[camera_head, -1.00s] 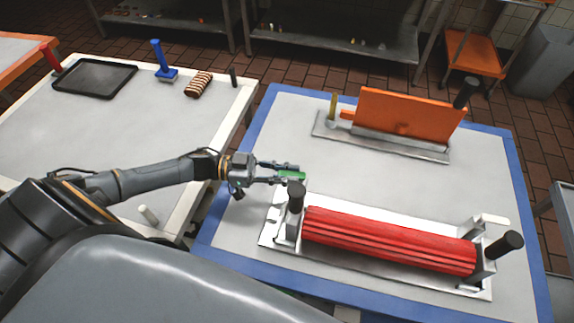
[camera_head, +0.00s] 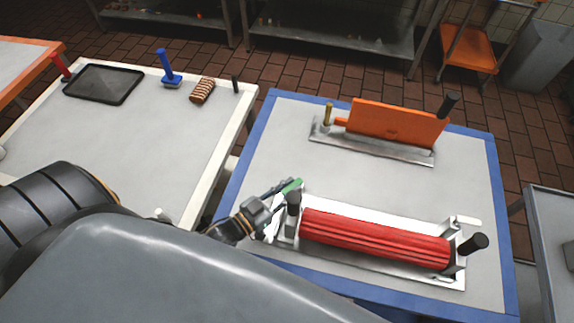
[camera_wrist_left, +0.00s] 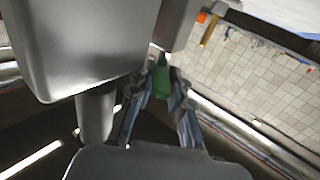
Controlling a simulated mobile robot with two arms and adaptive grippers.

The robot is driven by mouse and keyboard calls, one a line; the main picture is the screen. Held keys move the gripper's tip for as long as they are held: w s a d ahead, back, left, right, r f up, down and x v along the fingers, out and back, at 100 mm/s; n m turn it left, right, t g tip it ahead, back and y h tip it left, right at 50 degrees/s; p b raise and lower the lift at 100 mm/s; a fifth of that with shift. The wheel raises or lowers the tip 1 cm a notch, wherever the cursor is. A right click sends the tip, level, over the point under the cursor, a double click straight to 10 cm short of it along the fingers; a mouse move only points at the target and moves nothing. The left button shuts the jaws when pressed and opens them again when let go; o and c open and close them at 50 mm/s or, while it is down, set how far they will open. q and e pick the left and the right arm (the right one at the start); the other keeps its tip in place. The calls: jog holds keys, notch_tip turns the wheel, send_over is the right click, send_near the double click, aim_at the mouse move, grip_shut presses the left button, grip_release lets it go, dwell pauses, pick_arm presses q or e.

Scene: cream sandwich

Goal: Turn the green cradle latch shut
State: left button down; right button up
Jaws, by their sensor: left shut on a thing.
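The green latch (camera_head: 293,185) is at the left end of the metal cradle (camera_head: 462,284), beside a black upright handle (camera_head: 293,203). It points up and to the right in the head view. My left gripper (camera_head: 284,189) is shut on the latch, reaching it from the lower left. The green latch also shows between the two fingertips in the left wrist view (camera_wrist_left: 161,82). A red ribbed roller (camera_head: 375,238) lies in the cradle. The far end of the cradle has a white lever (camera_head: 467,221) and a black handle (camera_head: 474,244). My right gripper is out of view.
An orange panel (camera_head: 398,122) stands on a metal base behind the cradle, on the same blue-edged table (camera_head: 235,178). Bare tabletop lies between them. A neighbouring table at left holds a black tray (camera_head: 103,84), a blue tool (camera_head: 170,76) and a striped roll (camera_head: 202,91).

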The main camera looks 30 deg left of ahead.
pick_arm(q)
jog(key=shift+d+n+y, duration=0.2)
jog(key=shift+n+y, duration=0.3)
jog(key=shift+y, duration=0.3)
jog(key=c, duration=1.2)
grip_release()
jog(key=shift+s, duration=0.1)
